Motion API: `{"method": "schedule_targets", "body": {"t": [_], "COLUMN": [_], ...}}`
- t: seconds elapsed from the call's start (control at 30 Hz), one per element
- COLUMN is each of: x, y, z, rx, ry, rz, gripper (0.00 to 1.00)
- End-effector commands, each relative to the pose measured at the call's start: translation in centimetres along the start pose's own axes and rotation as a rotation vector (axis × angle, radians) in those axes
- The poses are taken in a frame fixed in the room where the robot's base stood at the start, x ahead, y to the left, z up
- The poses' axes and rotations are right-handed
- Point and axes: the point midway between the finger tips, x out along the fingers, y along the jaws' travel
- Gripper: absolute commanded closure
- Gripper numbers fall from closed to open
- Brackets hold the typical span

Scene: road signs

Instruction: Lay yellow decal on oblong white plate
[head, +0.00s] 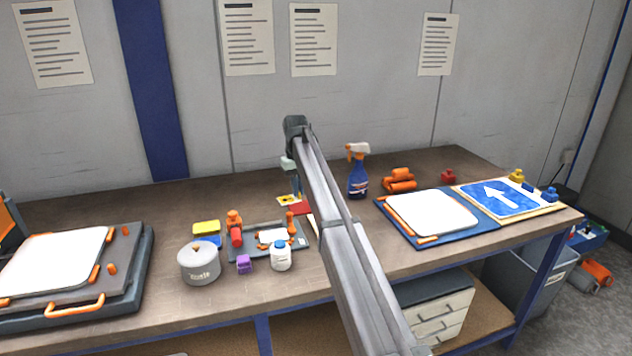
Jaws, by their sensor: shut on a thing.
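My gripper (295,188) points down over the back middle of the bench, partly hidden behind my own arm. It is shut on the yellow decal (287,200), a small yellow piece with a pale edge at its fingertips. One white plate with rounded corners (55,262) lies in a dark fixture with orange clamps at the left. Another white plate (432,212) lies on a blue board with orange edge pieces at the right. I cannot tell for sure which one is the oblong plate. The decal is apart from both plates.
Between the plates stand a grey tub (199,265), a white bottle (281,257), a purple block (244,264), and a tray (240,250) with orange tools. A blue spray bottle (358,177) stands behind. A blue arrow sign (510,203) lies far right. Bare bench shows in front.

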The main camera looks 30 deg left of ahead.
Motion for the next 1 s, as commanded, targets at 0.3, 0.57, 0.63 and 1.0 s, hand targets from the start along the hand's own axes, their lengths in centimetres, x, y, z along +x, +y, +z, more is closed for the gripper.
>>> {"method": "schedule_targets", "body": {"t": [0.3, 0.57, 0.63, 1.0], "x": [4.5, 4.7, 4.7, 6.4], "y": [-6.5, -6.5, -6.4, -6.4], "z": [5.3, 5.6, 5.6, 5.6], "rx": [-0.01, 0.097, 0.109, 0.111], "ry": [-0.004, 0.027, 0.028, 0.026], "rz": [0.002, 0.004, 0.004, 0.004], "gripper": [1.0, 1.0, 1.0, 1.0]}}
